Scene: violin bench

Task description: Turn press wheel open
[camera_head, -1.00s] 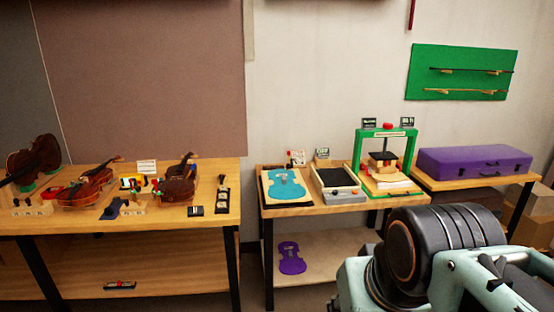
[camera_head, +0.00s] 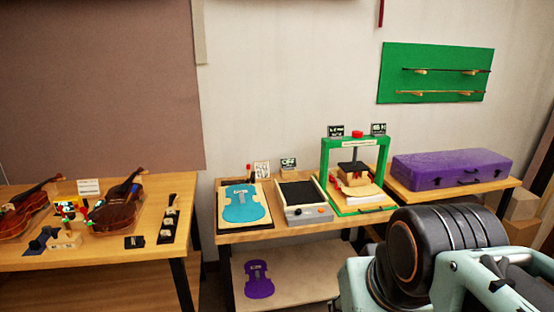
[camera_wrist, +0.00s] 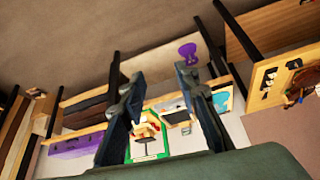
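The press (camera_head: 326,172) has a green upright frame and stands on the right part of the middle bench. Its red press wheel (camera_head: 357,134) sits on top of the crossbar, between two small dark displays. A dark plate and wooden blocks show inside the frame. In the wrist view the scene appears upside down, and the press's green frame (camera_wrist: 148,158) shows between my fingers, well beyond them. The wheel is not clear there. My gripper (camera_wrist: 160,73) is open and empty, apart from the press. In the head view, my arm fills the lower right.
A tray with a blue violin shape (camera_head: 243,204) and a box with a dark top (camera_head: 302,193) stand left of the press. A purple case (camera_head: 452,170) lies on the right bench. Violins (camera_head: 118,207) lie on the left table. A gap separates the left table and middle bench.

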